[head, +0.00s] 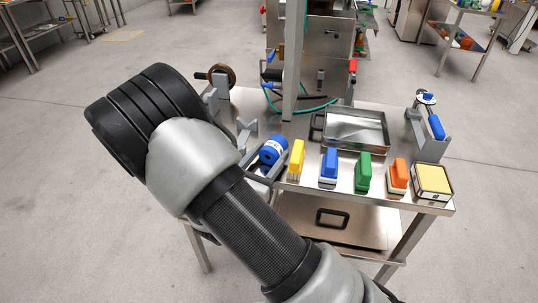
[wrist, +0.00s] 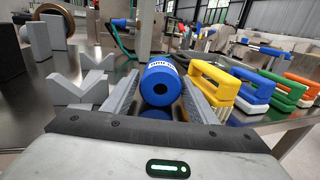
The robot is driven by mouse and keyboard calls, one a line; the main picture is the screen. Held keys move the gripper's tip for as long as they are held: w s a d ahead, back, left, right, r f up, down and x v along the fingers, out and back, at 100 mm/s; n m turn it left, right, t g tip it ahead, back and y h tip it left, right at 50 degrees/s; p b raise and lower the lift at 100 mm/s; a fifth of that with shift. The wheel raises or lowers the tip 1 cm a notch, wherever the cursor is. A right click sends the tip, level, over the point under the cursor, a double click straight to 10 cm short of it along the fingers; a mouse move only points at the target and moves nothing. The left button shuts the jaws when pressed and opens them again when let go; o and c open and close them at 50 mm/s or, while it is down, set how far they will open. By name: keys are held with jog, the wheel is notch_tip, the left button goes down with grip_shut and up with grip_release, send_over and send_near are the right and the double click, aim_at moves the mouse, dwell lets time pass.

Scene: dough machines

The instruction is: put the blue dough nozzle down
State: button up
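The blue dough nozzle (head: 272,150) is a short blue cylinder with a white label band. In the wrist view the nozzle (wrist: 160,84) lies between my two grey fingers, its dark round hole facing the camera. My gripper (wrist: 160,92) looks shut on it, with a finger close along each side. I cannot tell whether the nozzle touches the table. Grey V-shaped supports (wrist: 80,88) stand empty to the left of the nozzle.
Yellow (head: 296,158), blue (head: 328,167), green (head: 363,172) and orange (head: 397,177) handled blocks line the front edge, with a yellow-topped box (head: 432,181) at right. A metal tray (head: 385,148) lies behind. A grey stand (head: 430,143) holds another blue-handled part.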

jog(key=shift+r, duration=0.2)
jog(key=p+v, duration=0.2)
jog(key=v, duration=1)
jog(key=s+d+r+m+g, duration=0.5)
jog(key=d+m+g, duration=0.2)
jog(key=d+m, duration=0.2)
jog(key=s+d+r+m+g, duration=0.45)
jog(key=d+m+g, duration=0.25)
jog(key=d+m, duration=0.2)
jog(key=s+a+r+m+t+y, duration=0.3)
jog(key=s+r+m+y, duration=0.3)
jog(key=r+m+y, duration=0.3)
jog(key=shift+s+r+m+t+y, duration=0.2)
jog(key=shift+r+m+t+y, duration=0.2)
jog(key=shift+r+m+t, duration=0.55)
jog(key=shift+f+m, duration=0.25)
